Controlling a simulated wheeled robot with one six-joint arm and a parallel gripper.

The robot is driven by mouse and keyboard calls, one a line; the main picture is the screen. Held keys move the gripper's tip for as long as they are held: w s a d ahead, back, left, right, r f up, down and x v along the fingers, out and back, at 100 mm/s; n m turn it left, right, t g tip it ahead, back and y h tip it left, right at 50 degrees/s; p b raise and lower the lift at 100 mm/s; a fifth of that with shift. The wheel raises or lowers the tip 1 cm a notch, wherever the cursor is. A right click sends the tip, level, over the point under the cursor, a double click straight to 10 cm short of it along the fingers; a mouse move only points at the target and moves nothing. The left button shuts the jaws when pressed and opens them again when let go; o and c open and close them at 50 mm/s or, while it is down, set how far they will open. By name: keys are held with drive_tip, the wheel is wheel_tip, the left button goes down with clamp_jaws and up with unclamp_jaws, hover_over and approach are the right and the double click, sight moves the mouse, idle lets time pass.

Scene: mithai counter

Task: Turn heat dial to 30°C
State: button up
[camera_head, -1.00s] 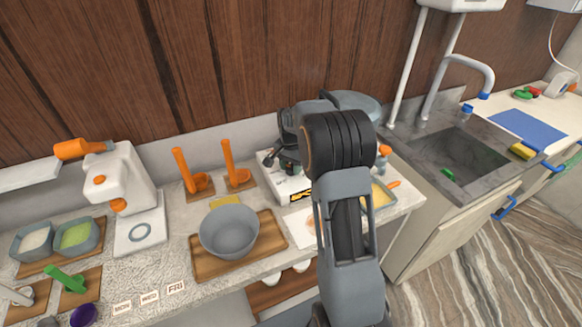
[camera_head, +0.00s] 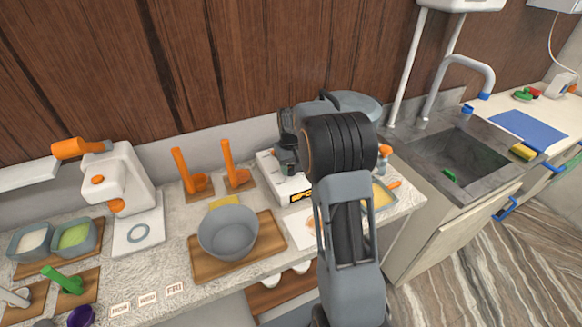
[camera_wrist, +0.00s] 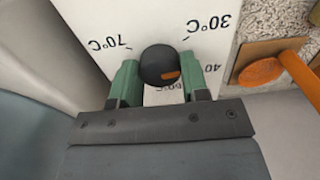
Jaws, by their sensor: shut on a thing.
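The heat dial (camera_wrist: 157,62) is a round black knob with an orange mark, on a white panel in the wrist view. My gripper (camera_wrist: 160,80) has its two green fingers on either side of the knob, shut on it. The orange mark faces the lower right of the picture. The 30°C label (camera_wrist: 222,32) is at the upper right and the 70°C label (camera_wrist: 110,38) at the upper left. The 40 and 60°C labels are partly hidden by the gripper. In the head view, my gripper (camera_head: 287,155) is at the white heater (camera_head: 290,190); the dial is hidden there.
A grey pan (camera_head: 350,105) stands behind my arm. A grey bowl (camera_head: 228,232) sits on a wooden board (camera_head: 272,240) left of the arm. Orange-handled tools (camera_head: 234,172) stand near the wall; an orange utensil (camera_wrist: 262,72) lies right of the heater in the wrist view.

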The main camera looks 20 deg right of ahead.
sight(291, 168)
drive_tip(key=shift+n, duration=2.2)
drive_tip(key=o, duration=0.9)
drive_tip(key=shift+r, duration=0.15)
wheel_tip(291, 168, up, 14)
drive_tip(key=shift+f+b, duration=0.2)
drive_tip(key=shift+b, duration=0.15)
